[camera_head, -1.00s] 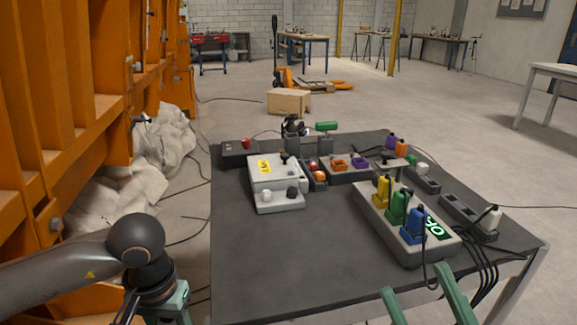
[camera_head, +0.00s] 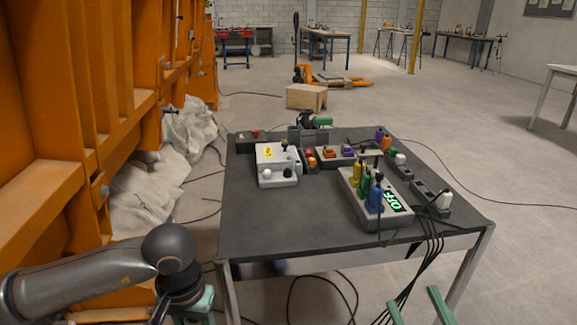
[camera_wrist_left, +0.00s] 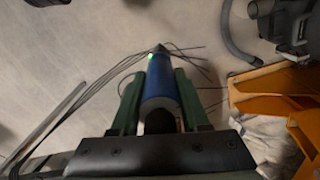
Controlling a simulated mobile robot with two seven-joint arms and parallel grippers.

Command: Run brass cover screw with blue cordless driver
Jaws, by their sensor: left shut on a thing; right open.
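In the left wrist view my left gripper (camera_wrist_left: 160,76) is shut on the blue cordless driver (camera_wrist_left: 161,88), a blue cylinder with a small green light near its far end. It is held over the floor. In the head view the left arm comes in at lower left, and the gripper is mostly cut off by the bottom edge. My right gripper (camera_head: 415,302) is open and empty at the bottom, in front of the table. I cannot make out the brass cover screw in either view.
The dark table (camera_head: 285,225) carries a white box with a yellow label (camera_head: 277,163), a power strip with coloured plugs (camera_head: 352,203) and several small blocks. Cables hang off its front right. An orange steel structure (camera_head: 55,150) stands at left, with crumpled pale sheeting (camera_head: 150,190) beside it.

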